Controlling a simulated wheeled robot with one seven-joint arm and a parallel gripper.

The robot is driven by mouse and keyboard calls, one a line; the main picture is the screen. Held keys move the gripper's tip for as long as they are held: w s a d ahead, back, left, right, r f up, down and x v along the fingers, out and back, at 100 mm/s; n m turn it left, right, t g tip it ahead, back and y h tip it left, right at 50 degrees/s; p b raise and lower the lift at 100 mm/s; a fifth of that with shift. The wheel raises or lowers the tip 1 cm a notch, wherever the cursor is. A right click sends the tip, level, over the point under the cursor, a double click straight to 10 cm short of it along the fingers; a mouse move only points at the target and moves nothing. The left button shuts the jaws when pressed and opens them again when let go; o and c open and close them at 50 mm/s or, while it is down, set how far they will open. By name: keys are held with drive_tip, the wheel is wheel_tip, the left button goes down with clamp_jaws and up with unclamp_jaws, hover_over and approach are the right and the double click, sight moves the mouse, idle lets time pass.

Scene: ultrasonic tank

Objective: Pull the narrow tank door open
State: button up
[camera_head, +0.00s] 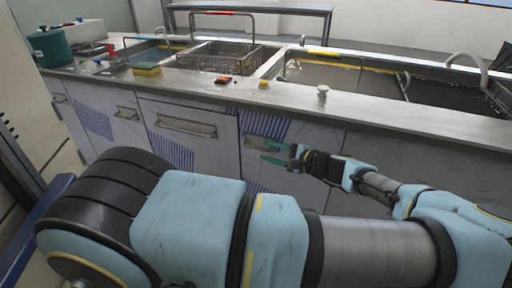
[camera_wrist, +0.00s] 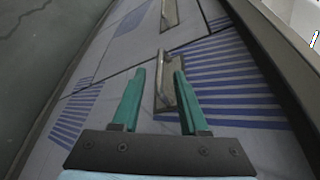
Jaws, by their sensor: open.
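The narrow tank door (camera_head: 228,150) is a grey panel with blue stripes in the cabinet front below the sinks. It looks shut. Its metal handle (camera_head: 254,141) is a recessed bar near the top, and it also shows in the wrist view (camera_wrist: 165,88). My gripper (camera_head: 265,151) has green fingers and is open at this handle. In the wrist view my gripper (camera_wrist: 160,74) has the handle between its two fingers in the picture. I cannot tell whether the fingers touch it or how deep they reach.
A wider door with its own handle (camera_head: 187,127) is to the left. Above is the steel counter (camera_head: 330,108) with sinks, a yellow sponge (camera_head: 147,69), a green pot (camera_head: 50,48) and small items. My arm crosses the foreground and hides the lower cabinet fronts.

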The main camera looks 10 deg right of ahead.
sight(256, 148)
drive_tip(key=x, duration=0.5)
drive_tip(key=shift+w+a+f+p, duration=0.1)
drive_tip(key=shift+w+a+p, duration=0.1)
drive_tip(key=shift+a+p, duration=0.1)
drive_tip(key=shift+c, duration=0.3)
clamp_jaws()
idle(0.8)
